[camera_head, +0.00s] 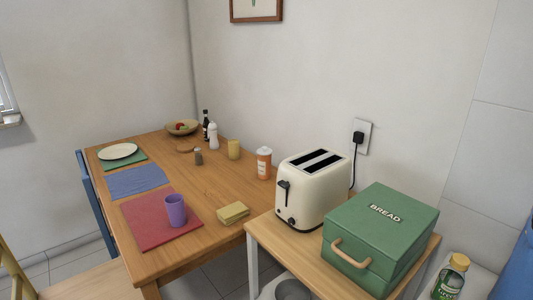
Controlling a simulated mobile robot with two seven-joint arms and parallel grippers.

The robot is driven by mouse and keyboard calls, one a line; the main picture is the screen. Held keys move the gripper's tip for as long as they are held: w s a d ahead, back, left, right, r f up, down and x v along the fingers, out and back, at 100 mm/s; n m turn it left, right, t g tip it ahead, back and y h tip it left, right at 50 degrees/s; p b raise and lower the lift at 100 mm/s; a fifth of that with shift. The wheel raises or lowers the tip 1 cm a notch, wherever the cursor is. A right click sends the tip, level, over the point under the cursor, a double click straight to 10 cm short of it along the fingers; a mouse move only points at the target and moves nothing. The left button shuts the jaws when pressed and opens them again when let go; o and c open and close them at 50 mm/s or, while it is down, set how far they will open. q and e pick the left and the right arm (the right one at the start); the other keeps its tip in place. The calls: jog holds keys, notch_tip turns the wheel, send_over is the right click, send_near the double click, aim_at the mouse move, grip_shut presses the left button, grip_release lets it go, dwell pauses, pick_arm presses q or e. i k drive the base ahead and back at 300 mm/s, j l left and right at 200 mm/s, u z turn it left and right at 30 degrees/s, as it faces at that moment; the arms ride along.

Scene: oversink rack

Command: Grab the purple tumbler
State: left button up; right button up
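The purple tumbler (175,210) stands upright on the red placemat (147,224), near the front right part of that mat, on the wooden dining table (203,190). Nothing covers it from this view. Neither of my grippers shows in the head view.
A folded yellow cloth or sponge stack (233,213) lies right of the tumbler. A toaster (312,188) and green bread box (378,237) occupy the smaller table at right. A blue chair (97,205) stands left.

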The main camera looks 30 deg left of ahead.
aim_at(174, 204)
jog(key=u, duration=1.65)
jog(key=i+j+z, duration=0.2)
jog(key=j+z, duration=0.25)
jog(key=j, duration=0.15)
jog(key=i, duration=0.05)
